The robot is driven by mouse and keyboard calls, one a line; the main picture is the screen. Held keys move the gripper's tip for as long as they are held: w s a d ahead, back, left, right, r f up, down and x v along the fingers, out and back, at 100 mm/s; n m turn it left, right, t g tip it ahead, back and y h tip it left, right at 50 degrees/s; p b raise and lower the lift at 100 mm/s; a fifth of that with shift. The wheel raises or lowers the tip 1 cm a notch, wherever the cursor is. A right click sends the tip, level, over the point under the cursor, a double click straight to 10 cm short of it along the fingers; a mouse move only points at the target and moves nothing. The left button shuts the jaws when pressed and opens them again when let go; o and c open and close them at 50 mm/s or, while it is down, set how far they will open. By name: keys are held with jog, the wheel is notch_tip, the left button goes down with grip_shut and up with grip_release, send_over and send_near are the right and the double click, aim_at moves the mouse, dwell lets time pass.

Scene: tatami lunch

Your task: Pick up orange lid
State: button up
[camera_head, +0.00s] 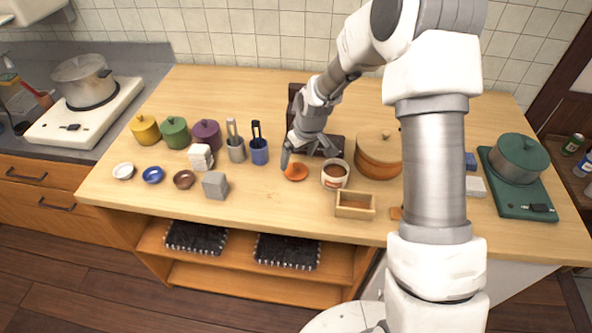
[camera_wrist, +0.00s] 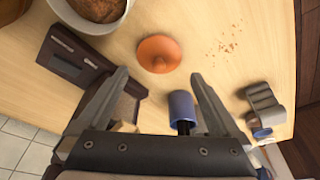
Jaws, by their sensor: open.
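The orange lid (camera_head: 296,172) lies on the wooden counter (camera_head: 262,215), near the middle, just left of a bowl of brown food. In the wrist view the orange lid (camera_wrist: 159,54) is a round disc with a small raised knob, lying flat with clear wood around it. My gripper (camera_head: 298,160) is above the counter close to the lid. In the wrist view my gripper (camera_wrist: 158,75) is open, its two fingers wide apart with nothing between the tips. The lid shows just beyond the fingertips, apart from them.
The food bowl (camera_head: 335,174) stands right of the lid, with an orange pot (camera_head: 378,154) behind it. A wooden box (camera_head: 355,205) is in front. The blue utensil cup (camera_head: 259,152) stands to the left, and a dark stand (camera_head: 328,146) behind. The counter front is clear.

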aim_at(296, 163)
jog(key=shift+x, duration=2.4)
jog(key=shift+d, duration=0.1)
jog(key=c, duration=1.1)
jog(key=shift+o, duration=0.2)
jog(key=shift+r, duration=0.15)
